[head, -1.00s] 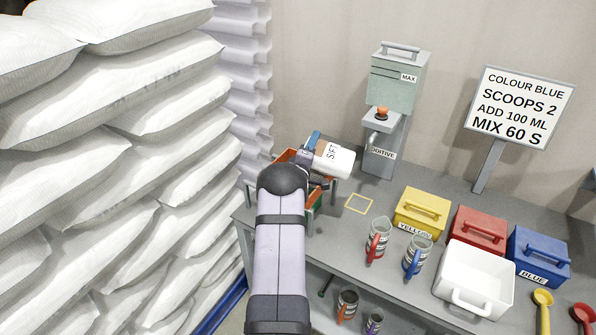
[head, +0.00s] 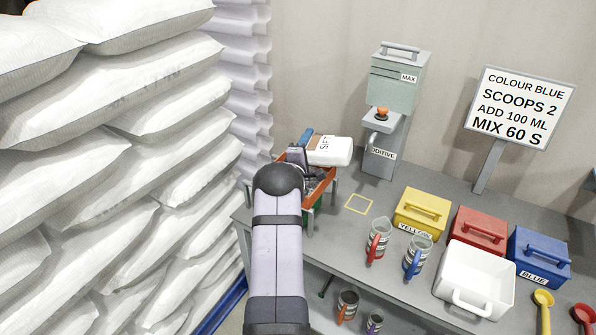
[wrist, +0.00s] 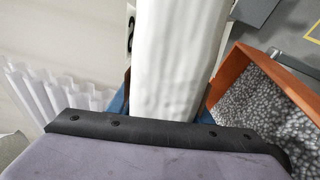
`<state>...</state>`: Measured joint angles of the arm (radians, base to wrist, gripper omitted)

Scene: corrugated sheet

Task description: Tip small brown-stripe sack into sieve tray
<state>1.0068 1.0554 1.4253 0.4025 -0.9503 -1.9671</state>
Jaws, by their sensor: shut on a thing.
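My gripper (head: 303,157) is shut on a small white sack (head: 335,152) with dark lettering, held over the back of the orange-rimmed sieve tray (head: 325,188). The sack lies roughly level, its free end pointing right. My arm hides much of the tray in the head view.
A grey additive dispenser (head: 385,125) stands right of the tray on the grey bench (head: 375,240). Jugs (head: 377,240), yellow (head: 422,208), red (head: 478,230) and blue (head: 540,255) boxes and a white bin (head: 475,280) are farther right. Stacked large sacks (head: 110,150) fill the left.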

